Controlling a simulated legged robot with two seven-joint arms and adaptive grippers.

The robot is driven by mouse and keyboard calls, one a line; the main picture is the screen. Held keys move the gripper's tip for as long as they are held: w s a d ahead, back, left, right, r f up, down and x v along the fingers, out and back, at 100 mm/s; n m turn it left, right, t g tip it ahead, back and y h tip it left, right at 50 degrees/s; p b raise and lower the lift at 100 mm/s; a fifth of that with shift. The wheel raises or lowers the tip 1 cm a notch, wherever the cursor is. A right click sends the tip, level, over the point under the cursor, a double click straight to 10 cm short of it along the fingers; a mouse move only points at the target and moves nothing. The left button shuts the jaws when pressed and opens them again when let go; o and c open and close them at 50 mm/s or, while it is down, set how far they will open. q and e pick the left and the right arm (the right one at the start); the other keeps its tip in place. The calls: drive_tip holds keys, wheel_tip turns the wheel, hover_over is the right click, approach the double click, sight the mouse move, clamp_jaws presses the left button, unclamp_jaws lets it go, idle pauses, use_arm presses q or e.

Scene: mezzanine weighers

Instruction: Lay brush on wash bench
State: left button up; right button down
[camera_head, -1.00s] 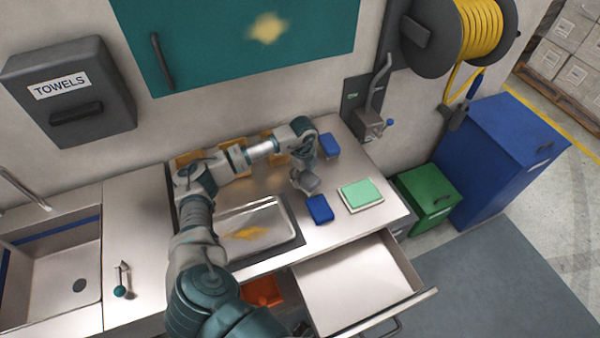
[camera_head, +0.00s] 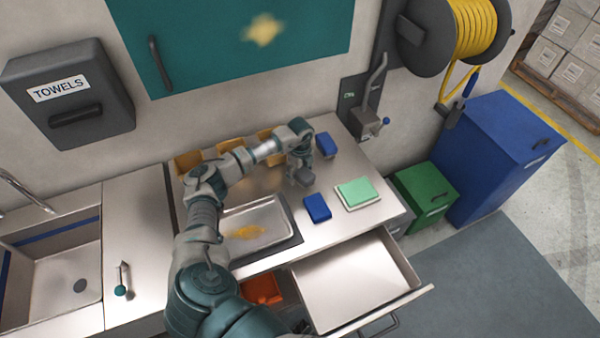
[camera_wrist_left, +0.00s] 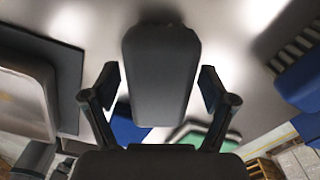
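My left gripper (camera_head: 302,166) reaches over the right part of the steel bench (camera_head: 285,232). Its two fingers (camera_wrist_left: 160,88) flank a dark grey rounded block (camera_wrist_left: 160,70) and look shut on it. In the head view the block (camera_head: 303,178) shows just under the gripper, above or near the bench; the gap is unclear. It may be the brush, but no bristles show on it. A blue block (camera_head: 326,145) lies behind, with dark bristle-like stripes beside it in the wrist view (camera_wrist_left: 300,82). Another blue block (camera_head: 317,207) lies in front. My right gripper is out of view.
A metal tray (camera_head: 285,222) lies left of the gripper. A green pad on a white base (camera_head: 357,192) lies to the right. Yellow bins (camera_head: 187,163) stand at the back. An open drawer (camera_head: 355,280) juts out in front. A sink (camera_head: 60,270) is at left.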

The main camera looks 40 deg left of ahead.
sight(300, 170)
use_arm(q)
drive_tip(key=shift+d+r, duration=0.1)
drive_tip(key=shift+r, duration=0.15)
wheel_tip(300, 170, up, 12)
drive_tip(key=b, duration=0.1)
drive_tip(key=shift+f, duration=0.15)
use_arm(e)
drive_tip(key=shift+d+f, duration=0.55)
use_arm(q)
drive_tip(key=shift+a, duration=0.2)
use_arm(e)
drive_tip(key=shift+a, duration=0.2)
